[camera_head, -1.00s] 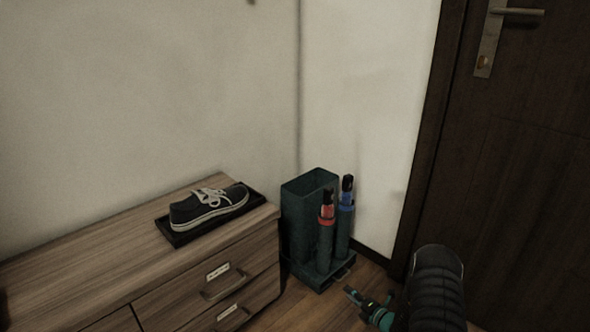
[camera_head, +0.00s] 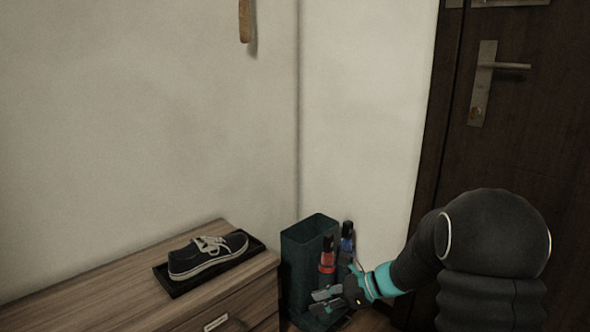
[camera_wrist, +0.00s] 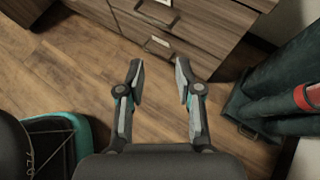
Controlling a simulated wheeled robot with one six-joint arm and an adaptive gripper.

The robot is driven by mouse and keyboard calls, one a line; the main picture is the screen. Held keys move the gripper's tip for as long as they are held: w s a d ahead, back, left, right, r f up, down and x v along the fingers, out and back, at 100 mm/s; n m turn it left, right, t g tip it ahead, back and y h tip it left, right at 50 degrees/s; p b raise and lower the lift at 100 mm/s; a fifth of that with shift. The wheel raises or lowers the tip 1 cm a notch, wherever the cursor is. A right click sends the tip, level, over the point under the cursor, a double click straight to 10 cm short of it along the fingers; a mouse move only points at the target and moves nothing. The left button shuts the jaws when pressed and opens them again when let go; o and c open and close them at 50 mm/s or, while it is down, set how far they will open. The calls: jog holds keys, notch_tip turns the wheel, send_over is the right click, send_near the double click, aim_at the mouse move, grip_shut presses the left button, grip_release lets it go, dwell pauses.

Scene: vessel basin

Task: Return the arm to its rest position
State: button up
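My gripper (camera_head: 327,299) is raised in front of the dark green umbrella stand (camera_head: 295,262) in the head view. In the wrist view my gripper (camera_wrist: 158,75) has its two fingers spread apart with only wooden floor between them. It is open and empty. My dark arm with a teal wrist reaches in from the lower right of the head view, in front of the door. The lower part of the stand is hidden behind my gripper.
A wooden drawer cabinet (camera_head: 120,300) stands at the left. A dark shoe (camera_head: 207,255) lies on a black tray (camera_head: 172,286) on top. A red-banded umbrella (camera_head: 327,262) and a blue-banded umbrella (camera_head: 347,240) stand at the green stand. A dark door (camera_head: 540,130) is at the right.

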jog(key=s+d+r+n+t+h, duration=0.1)
jog(key=s+d+r+n+h, duration=0.2)
jog(key=s, duration=0.6)
jog(key=s+d+r+n+t+h+p, duration=0.1)
jog(key=s+d+r+n+h, duration=0.2)
jog(key=s+r+n, duration=0.4)
jog(key=s+d+r+n+t+h+p, duration=0.1)
jog(key=s+d+r+n+h, duration=0.2)
jog(key=s+n, duration=0.7)
notch_tip(320, 180, up, 3)
jog(key=s+h, duration=0.2)
jog(key=shift+h, duration=0.3)
jog(key=shift+n, duration=0.3)
